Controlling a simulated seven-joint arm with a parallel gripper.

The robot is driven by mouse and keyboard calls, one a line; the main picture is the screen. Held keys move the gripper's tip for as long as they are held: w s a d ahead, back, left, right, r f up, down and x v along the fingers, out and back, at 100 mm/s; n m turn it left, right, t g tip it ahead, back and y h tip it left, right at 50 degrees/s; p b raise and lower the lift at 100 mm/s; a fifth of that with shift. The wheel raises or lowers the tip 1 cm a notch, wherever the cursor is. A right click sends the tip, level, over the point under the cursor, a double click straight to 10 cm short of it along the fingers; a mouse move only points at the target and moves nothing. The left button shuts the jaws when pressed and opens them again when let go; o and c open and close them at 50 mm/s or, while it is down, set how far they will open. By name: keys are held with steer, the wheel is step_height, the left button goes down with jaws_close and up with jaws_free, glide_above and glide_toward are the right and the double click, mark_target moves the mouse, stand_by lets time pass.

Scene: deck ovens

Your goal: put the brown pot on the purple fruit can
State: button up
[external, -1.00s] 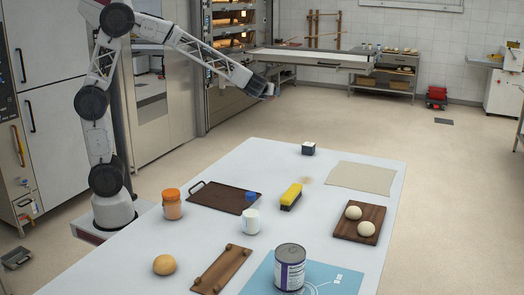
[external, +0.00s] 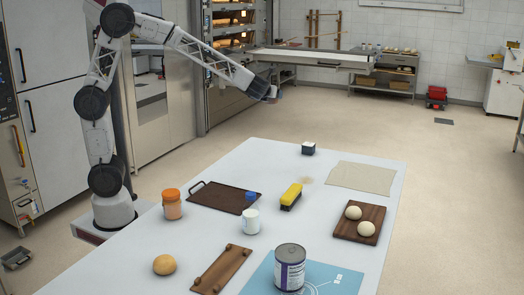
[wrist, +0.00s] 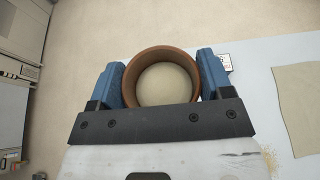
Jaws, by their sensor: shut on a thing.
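The brown pot (wrist: 162,49) shows in the wrist view as a round brown rim with a pale inside, seen from above. My gripper (wrist: 160,74) is shut on it, with one blue finger on each side. In the external view my gripper (external: 270,92) is held high, beyond the far left part of the table, and the pot is barely visible there. The purple fruit can (external: 290,270), grey-topped with a purple and white label, stands upright at the table's near edge, on a blue mat. It is far from my gripper, and its top looks bare.
A wooden rack (external: 222,269) lies left of the can; a board with dough balls (external: 345,232) lies behind right.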

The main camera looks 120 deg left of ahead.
steer(key=w+d+f+m+t+h, duration=0.1)
steer(key=w+d+f+m+t, duration=0.1)
steer(key=w+d, duration=0.8)
steer(key=w+d+f+m+t, duration=0.2)
steer(key=w+d, duration=0.4)
steer(key=d, duration=0.8)
steer(key=w+d+f+m+t+h, duration=0.1)
steer(key=w+d+t, duration=0.1)
steer(key=w+d, duration=0.8)
steer(key=d+f+m+t+h, duration=0.1)
steer(key=d+f+m+t, duration=0.1)
steer(key=d, duration=2)
steer(key=d+f+m+t+h, duration=0.2)
steer(key=d+f+m, duration=0.1)
steer(key=d, duration=1.9)
steer(key=shift+s+f+m+t, duration=0.2)
steer(key=shift+f+m+t, duration=0.1)
steer(key=shift+t, duration=0.1)
steer(key=shift+h, duration=0.3)
steer(key=w+d, duration=0.1)
steer(key=w, duration=0.4)
steer(key=w+d+f, duration=0.1)
steer(key=w, duration=0.4)
steer(key=w+d, duration=0.2)
steer(key=w, duration=0.3)
steer(key=shift+w+f, duration=0.2)
steer(key=shift+w, duration=0.1)
